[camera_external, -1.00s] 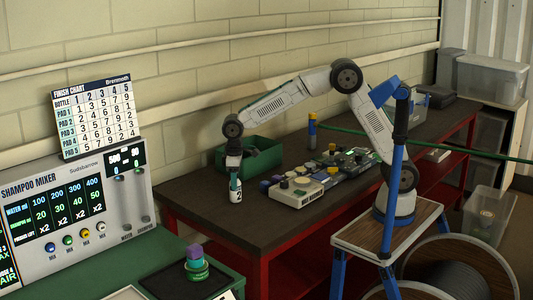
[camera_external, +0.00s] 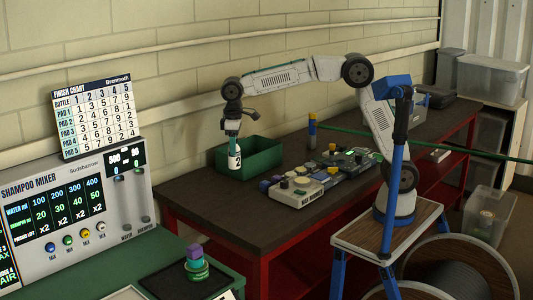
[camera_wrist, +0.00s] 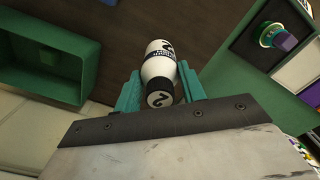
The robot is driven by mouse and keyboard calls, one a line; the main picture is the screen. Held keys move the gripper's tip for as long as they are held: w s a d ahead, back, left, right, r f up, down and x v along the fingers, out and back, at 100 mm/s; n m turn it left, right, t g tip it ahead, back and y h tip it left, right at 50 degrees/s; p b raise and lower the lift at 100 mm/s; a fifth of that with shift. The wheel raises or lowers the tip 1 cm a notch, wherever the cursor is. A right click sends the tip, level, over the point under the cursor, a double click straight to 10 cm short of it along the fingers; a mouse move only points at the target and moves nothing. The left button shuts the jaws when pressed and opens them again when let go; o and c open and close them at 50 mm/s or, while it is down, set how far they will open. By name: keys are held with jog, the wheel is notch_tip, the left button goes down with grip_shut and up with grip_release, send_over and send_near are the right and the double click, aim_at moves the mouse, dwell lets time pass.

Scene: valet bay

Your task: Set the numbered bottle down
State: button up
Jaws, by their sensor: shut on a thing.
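The numbered bottle (camera_external: 234,159) is small and white with a dark band and the number 2. It hangs upright below my gripper (camera_external: 232,134), in front of the green bin on the dark bench. In the wrist view the bottle (camera_wrist: 160,66) sits between the two teal fingers of my gripper (camera_wrist: 161,88), which are shut on it. A 2 shows on its cap and on its side. The bottle appears to be above the bench top; the exact gap cannot be told.
The open green bin (camera_external: 262,153) stands by the wall. A button box (camera_external: 296,191) and several pads and blocks lie to the right on the bench (camera_external: 205,200). The shampoo mixer (camera_external: 75,220) stands at left, with a green-and-purple stack (camera_external: 195,265) on a dark tray.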

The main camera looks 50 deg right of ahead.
notch_tip(320, 180, up, 8)
jog(key=shift+f, duration=0.15)
jog(key=w+d+m, duration=0.3)
jog(key=w+d, duration=0.1)
jog(key=d, duration=0.8)
jog(key=w+d+m, duration=0.3)
jog(key=w+d, duration=0.1)
jog(key=d, duration=0.8)
jog(key=w+d+m, duration=0.3)
jog(key=w+d, duration=0.1)
jog(key=d, duration=0.8)
jog(key=s+d+m, duration=0.3)
jog(key=s+d, duration=0.1)
jog(key=d, duration=0.7)
jog(key=s+d+m, duration=0.2)
jog(key=s+d, duration=0.1)
jog(key=d, duration=0.8)
jog(key=s+d+m, duration=0.3)
jog(key=s+d, duration=0.1)
jog(key=d, duration=0.7)
notch_tip(320, 180, down, 16)
jog(key=w+d+f, duration=0.1)
jog(key=w+d, duration=0.1)
jog(key=w, duration=0.3)
jog(key=w+d+f, duration=0.2)
jog(key=w, duration=0.3)
jog(key=w+d+f, duration=0.2)
jog(key=w+d, duration=0.1)
jog(key=w, duration=0.2)
jog(key=shift+f, duration=0.15)
